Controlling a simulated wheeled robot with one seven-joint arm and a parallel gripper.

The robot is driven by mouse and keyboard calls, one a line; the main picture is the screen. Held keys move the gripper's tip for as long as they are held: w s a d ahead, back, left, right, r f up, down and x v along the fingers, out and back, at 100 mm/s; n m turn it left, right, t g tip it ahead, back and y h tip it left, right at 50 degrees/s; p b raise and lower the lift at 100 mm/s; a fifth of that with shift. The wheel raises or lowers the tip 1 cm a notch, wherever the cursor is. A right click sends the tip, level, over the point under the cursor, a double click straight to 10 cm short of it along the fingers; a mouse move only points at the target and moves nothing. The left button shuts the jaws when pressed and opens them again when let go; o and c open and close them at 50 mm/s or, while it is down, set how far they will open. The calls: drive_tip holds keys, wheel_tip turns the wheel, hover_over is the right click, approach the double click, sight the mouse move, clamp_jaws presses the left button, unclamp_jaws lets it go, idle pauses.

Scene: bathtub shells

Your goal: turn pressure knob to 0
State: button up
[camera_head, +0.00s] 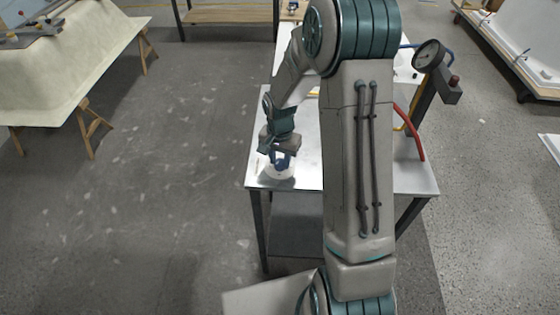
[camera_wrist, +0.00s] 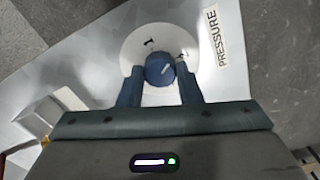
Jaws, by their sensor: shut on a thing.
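The pressure knob (camera_wrist: 160,69) is a round blue knob with a white pointer line, on a white dial plate (camera_wrist: 138,40) in the wrist view. A "1" shows on the plate at the upper left; another mark at the right is partly hidden by a finger. A "PRESSURE" label (camera_wrist: 217,38) is to the right. My gripper (camera_wrist: 159,88) is shut on the knob, one blue finger on each side. The pointer line slants toward the upper right. In the head view my gripper (camera_head: 281,160) points down at the white plate (camera_head: 279,172) on the table's front left corner.
The metal table (camera_head: 300,185) carries the dial. A round gauge (camera_head: 429,55) on a post stands at its right, with a red hose (camera_head: 413,135) nearby. The floor between is clear.

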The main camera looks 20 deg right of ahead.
drive_tip(key=n+b, duration=0.1)
drive_tip(key=n, duration=0.2)
drive_tip(key=shift+w+n, duration=0.1)
drive_tip(key=shift+n, duration=0.2)
drive_tip(key=n, duration=0.3)
drive_tip(key=shift+n+b, duration=0.3)
drive_tip(key=shift+b, duration=0.1)
drive_tip(key=n, duration=0.3)
drive_tip(key=shift+r+n, duration=0.1)
drive_tip(key=shift+n, duration=0.3)
drive_tip(key=n, duration=0.3)
drive_tip(key=shift+n, duration=0.3)
drive_tip(key=n+p, duration=0.1)
drive_tip(key=n, duration=0.2)
drive_tip(key=shift+n, duration=0.3)
drive_tip(key=n+p, duration=0.1)
drive_tip(key=n, duration=0.2)
drive_tip(key=shift+r+n, duration=0.1)
drive_tip(key=shift+n, duration=0.2)
drive_tip(key=n+p, duration=0.2)
drive_tip(key=n, duration=0.2)
drive_tip(key=shift+n+p, duration=1)
drive_tip(key=shift+n, duration=0.8)
